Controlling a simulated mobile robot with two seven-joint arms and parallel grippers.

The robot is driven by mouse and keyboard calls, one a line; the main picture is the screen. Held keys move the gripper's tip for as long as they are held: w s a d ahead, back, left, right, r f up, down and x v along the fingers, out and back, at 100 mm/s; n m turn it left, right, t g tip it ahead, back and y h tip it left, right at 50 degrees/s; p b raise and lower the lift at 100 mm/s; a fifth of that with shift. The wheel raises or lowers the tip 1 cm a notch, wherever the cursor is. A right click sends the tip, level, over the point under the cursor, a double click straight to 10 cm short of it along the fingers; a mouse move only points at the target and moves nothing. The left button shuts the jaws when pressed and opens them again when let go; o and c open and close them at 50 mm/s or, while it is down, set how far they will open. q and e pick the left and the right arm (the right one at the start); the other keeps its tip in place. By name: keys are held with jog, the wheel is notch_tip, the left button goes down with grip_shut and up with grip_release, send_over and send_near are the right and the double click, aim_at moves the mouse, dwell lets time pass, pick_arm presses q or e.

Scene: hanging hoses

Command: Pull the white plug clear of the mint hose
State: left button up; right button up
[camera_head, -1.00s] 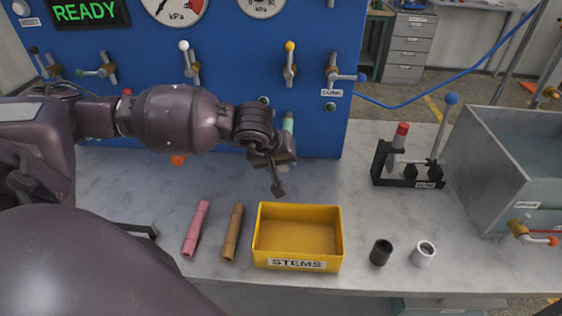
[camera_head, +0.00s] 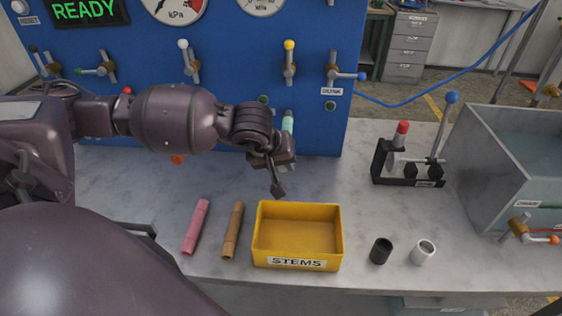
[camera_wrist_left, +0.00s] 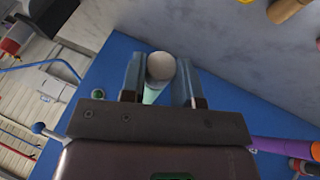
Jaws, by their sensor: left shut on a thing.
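The mint hose (camera_head: 287,126) hangs at the front of the blue panel, partly hidden behind my left gripper (camera_head: 280,178). In the left wrist view, the white plug (camera_wrist_left: 161,66) shows as a round pale end between the two fingers of my left gripper (camera_wrist_left: 160,75). A strip of the mint hose (camera_wrist_left: 150,95) shows just behind the plug. The fingers are shut on the plug, one on each side. From these views I cannot tell how deep the plug sits in the hose. My right gripper is not in view.
A yellow bin labelled STEMS (camera_head: 297,262) stands below my left gripper. Pink (camera_head: 195,227) and brown (camera_head: 232,231) tubes lie left of it. Black (camera_head: 381,251) and white (camera_head: 423,252) sleeves stand right of it. The blue panel (camera_head: 230,90) is close behind the gripper.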

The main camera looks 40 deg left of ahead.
pick_arm(q)
jog(key=shift+s, duration=0.1)
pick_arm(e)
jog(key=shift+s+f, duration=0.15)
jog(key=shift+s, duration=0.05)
pick_arm(q)
jog(key=shift+s+d, duration=0.15)
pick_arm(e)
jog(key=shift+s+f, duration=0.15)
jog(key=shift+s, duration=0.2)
pick_arm(q)
jog(key=shift+s+d, duration=0.1)
jog(key=shift+s, duration=0.05)
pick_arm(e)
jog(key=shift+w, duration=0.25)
pick_arm(q)
jog(key=shift+s+d, duration=0.25)
jog(key=shift+s, duration=0.2)
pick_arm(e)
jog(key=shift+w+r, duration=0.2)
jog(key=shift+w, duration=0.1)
pick_arm(q)
jog(key=shift+s+d, duration=0.45)
jog(key=shift+s, duration=0.25)
jog(key=shift+s+d, duration=0.4)
jog(key=shift+s, duration=0.3)
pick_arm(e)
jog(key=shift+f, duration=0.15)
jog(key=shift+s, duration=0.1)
